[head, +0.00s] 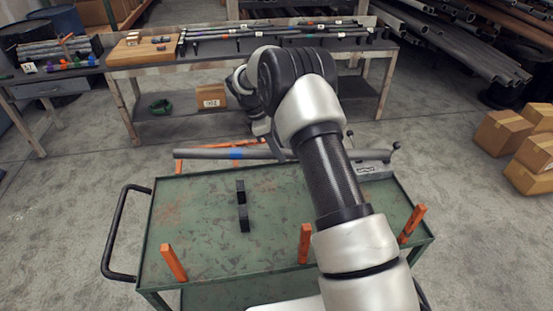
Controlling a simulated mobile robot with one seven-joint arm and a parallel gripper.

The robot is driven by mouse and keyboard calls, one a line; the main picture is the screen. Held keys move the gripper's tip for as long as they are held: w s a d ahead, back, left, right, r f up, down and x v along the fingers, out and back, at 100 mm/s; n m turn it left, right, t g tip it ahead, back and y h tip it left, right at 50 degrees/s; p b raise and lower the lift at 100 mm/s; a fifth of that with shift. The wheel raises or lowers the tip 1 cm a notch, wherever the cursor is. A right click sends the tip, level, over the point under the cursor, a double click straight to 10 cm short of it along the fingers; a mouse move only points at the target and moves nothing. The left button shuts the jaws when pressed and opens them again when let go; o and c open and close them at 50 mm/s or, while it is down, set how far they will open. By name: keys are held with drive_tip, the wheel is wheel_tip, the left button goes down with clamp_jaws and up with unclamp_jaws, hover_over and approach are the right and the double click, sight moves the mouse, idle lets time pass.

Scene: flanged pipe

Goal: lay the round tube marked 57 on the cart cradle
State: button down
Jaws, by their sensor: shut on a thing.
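A long grey round tube (205,154) with a blue band lies level across the view, just beyond the far edge of the green cart (200,235). I cannot read a 57 on it. My gripper (268,142) is shut on the tube near its middle; my forearm partly hides both. Two black blocks (242,205) stand on the cart top, left of my arm. They may be cradle supports. Upright orange posts (305,243) stand along the cart's near edge. My arm covers the middle-right of the cart top.
A black handle (113,240) juts from the cart's left end. A workbench (150,70) behind carries a row of dark tubes (275,32). Cardboard boxes (500,130) stand on the floor at right. A pipe rack (470,50) fills the back right. Floor between cart and bench is mostly clear.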

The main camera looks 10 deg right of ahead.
sight(259, 149)
drive_tip(key=f, duration=0.1)
drive_tip(key=w+f+n, duration=0.1)
drive_tip(key=f+n, duration=0.1)
drive_tip(key=shift+w+a+f+t, duration=0.3)
drive_tip(key=shift+w+t, duration=0.05)
drive_tip(key=shift+t, duration=0.05)
wheel_tip(259, 149, down, 9)
drive_tip(key=b, duration=0.6)
drive_tip(key=shift+f, duration=0.2)
drive_tip(key=shift+f+b, duration=0.45)
drive_tip(key=shift+f, duration=0.1)
idle(0.5)
drive_tip(key=c, duration=1.3)
unclamp_jaws()
drive_tip(key=shift+o, duration=0.2)
drive_tip(key=shift+s+f, duration=0.1)
drive_tip(key=p+v, duration=0.1)
drive_tip(key=v, duration=1.6)
drive_tip(key=shift+r, duration=0.35)
drive_tip(key=shift+r, duration=0.1)
